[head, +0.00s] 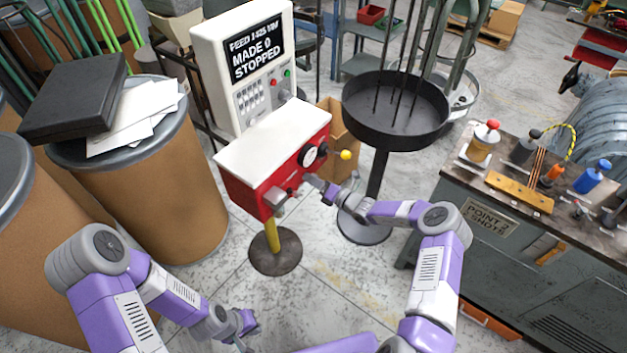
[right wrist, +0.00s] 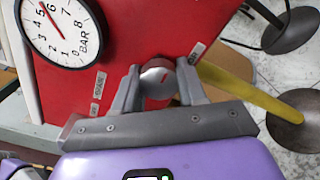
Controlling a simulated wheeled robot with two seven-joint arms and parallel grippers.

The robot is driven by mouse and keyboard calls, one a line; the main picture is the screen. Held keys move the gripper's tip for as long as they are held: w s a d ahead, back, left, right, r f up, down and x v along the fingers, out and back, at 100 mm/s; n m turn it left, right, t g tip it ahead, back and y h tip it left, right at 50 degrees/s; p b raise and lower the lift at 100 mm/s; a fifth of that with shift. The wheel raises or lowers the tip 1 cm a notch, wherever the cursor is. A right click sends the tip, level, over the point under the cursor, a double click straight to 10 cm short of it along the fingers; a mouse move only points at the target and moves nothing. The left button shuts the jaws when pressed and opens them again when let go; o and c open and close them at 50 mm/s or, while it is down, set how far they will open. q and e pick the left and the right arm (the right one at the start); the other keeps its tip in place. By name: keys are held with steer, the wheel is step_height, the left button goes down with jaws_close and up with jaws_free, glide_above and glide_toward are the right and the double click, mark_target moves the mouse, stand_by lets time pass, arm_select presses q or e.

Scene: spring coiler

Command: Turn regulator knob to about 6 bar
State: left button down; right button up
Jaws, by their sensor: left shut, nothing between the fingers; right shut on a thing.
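The red regulator box (head: 270,160) has a white top and stands on a yellow post. Its round gauge (head: 308,154) also shows in the right wrist view (right wrist: 60,30), marked BAR, with the red needle pointing near the 5 to 6 marks. The silver knob (right wrist: 157,76) with a small red mark sits on the red face between the fingers of my right gripper (right wrist: 158,88), which is shut on it. In the head view my right gripper (head: 300,189) covers most of the knob. My left gripper (head: 246,325) is shut and empty, low at the front.
A yellow ball-ended lever (head: 345,155) sticks out close to my right gripper. A black round tray (head: 396,110) on a stand is behind my right arm. Brown drums (head: 165,180) stand left, and a cluttered workbench (head: 480,195) right. A screen (head: 255,60) reads STOPPED.

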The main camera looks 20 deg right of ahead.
steer(key=shift+f, duration=0.15)
stand_by(0.4)
steer(key=o, duration=1)
steer(key=p+v, duration=0.2)
steer(key=v, duration=0.5)
steer(key=shift+s+d, duration=0.15)
steer(key=shift+s, duration=0.15)
